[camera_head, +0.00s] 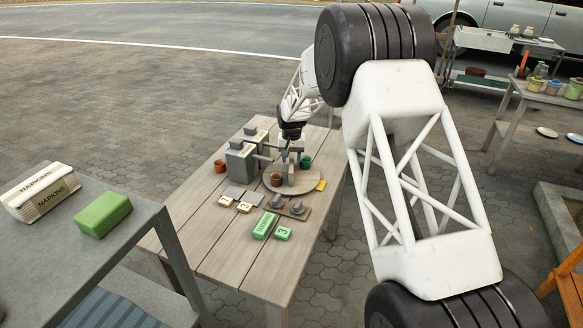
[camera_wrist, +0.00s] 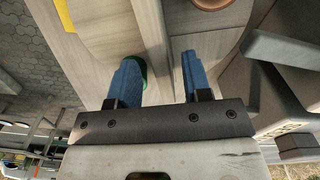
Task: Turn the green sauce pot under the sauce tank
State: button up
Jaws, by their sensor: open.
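The green sauce pot (camera_head: 305,162) stands at the far right edge of the round wooden board on the table in the head view. In the wrist view only a green sliver of the pot (camera_wrist: 143,72) shows beside the left finger; the rest is hidden. Grey tanks (camera_head: 240,164) with lids stand left of the round board, with grey arms reaching over it. My gripper (camera_wrist: 158,78) points down with its two blue fingers apart and nothing visible between them. In the head view my gripper (camera_head: 290,148) is at the board's far side, close left of the green pot; contact cannot be told.
A brown pot (camera_head: 276,180) stands on the round board (camera_head: 297,190), and an orange-brown pot (camera_head: 220,166) stands left of the tanks. Green blocks (camera_head: 264,226), numbered tags and a small weight tray lie in front. A yellow piece (camera_head: 321,185) lies at right.

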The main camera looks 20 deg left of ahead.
aim_at(291, 161)
jog(key=shift+f, duration=2.3)
grip_shut()
